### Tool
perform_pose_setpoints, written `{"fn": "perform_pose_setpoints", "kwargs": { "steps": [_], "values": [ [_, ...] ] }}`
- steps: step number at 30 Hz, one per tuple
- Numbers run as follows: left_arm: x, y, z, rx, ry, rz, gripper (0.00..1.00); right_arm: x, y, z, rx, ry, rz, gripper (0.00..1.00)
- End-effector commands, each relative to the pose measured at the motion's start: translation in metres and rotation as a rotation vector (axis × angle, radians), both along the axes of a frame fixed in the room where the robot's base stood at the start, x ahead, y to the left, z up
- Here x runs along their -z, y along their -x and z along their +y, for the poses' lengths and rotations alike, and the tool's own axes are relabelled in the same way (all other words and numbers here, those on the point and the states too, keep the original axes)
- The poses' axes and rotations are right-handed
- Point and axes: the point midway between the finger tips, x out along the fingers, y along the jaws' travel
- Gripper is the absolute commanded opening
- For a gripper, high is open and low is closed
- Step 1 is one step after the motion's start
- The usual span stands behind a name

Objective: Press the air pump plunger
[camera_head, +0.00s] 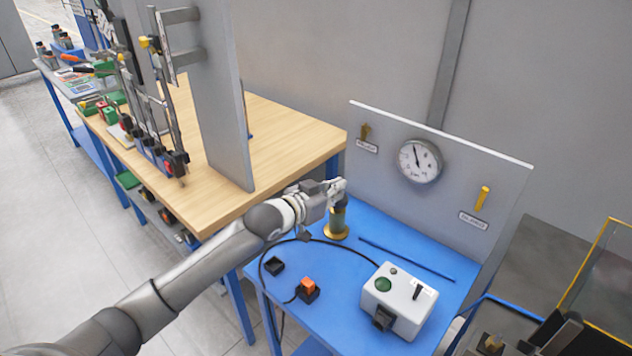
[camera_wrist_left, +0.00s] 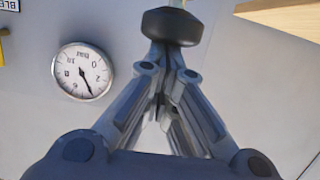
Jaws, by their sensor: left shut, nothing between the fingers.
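The air pump is a brass-coloured cylinder (camera_head: 337,224) on a blue table, partly hidden at the top by my left gripper. In the left wrist view, a dark rounded knob (camera_wrist_left: 172,27) shows just beyond the fingertips, with a thin rod behind it; it looks like the plunger's top. My left gripper (camera_head: 341,187) is shut and empty, right over the pump. In the left wrist view its fingers (camera_wrist_left: 166,72) come together close behind the knob. Whether they touch it I cannot tell. My right gripper is not in view.
A grey panel behind the pump carries a round gauge (camera_head: 420,161), which also shows upside down in the left wrist view (camera_wrist_left: 82,71), and a yellow lever (camera_head: 482,198). A white control box (camera_head: 398,300), an orange-topped switch (camera_head: 308,288) and a blue rod (camera_head: 405,259) occupy the blue table.

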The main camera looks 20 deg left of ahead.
Motion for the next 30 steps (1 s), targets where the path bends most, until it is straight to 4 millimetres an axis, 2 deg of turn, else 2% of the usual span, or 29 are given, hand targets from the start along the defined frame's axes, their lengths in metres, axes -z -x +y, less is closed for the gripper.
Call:
{"fn": "perform_pose_setpoints", "kwargs": {
  "steps": [1, 7, 9, 21, 30],
  "values": [
    [-0.008, 0.000, 0.000, 0.000, -0.001, 0.006, 0.00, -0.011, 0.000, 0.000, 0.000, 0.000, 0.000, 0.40],
    [-0.036, -0.004, 0.000, -0.002, 0.000, 0.001, 0.00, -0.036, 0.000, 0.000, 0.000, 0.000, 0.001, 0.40],
    [-0.029, 0.005, 0.004, -0.002, -0.002, 0.001, 0.00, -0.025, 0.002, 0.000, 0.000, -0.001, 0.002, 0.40],
    [-0.048, 0.063, 0.025, -0.001, -0.001, -0.006, 0.00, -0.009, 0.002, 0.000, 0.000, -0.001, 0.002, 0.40],
    [-0.056, 0.085, 0.033, -0.002, 0.001, -0.007, 0.00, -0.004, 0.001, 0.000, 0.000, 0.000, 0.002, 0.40]
  ]
}}
